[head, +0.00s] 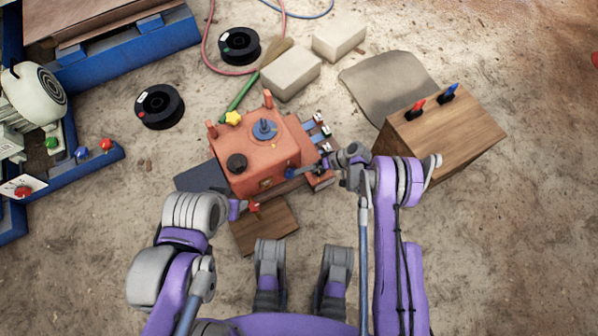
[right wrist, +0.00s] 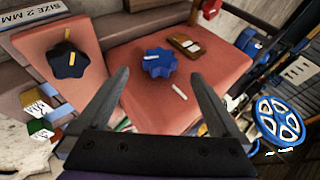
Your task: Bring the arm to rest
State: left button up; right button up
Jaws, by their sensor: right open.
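The orange-red jaw crusher box (head: 262,162) sits in the middle of the head view. It has a blue star-shaped knob (right wrist: 160,63) and a black knob (right wrist: 68,60) on its faces in the right wrist view. My right gripper (head: 296,172) is close to the box's right side in the head view. In the right wrist view its two fingers (right wrist: 158,78) are spread apart with nothing held between them. My left gripper (head: 244,207) is near the box's lower left; its fingers are too small to read.
A wooden box (head: 445,130) with red and blue levers stands to the right. Pale blocks (head: 290,73), black spools (head: 160,106) and a pink hose lie behind. A blue-framed machine (head: 90,150) is at the left. The ground at the lower right is clear.

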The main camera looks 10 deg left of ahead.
jog(key=shift+v, duration=1.1)
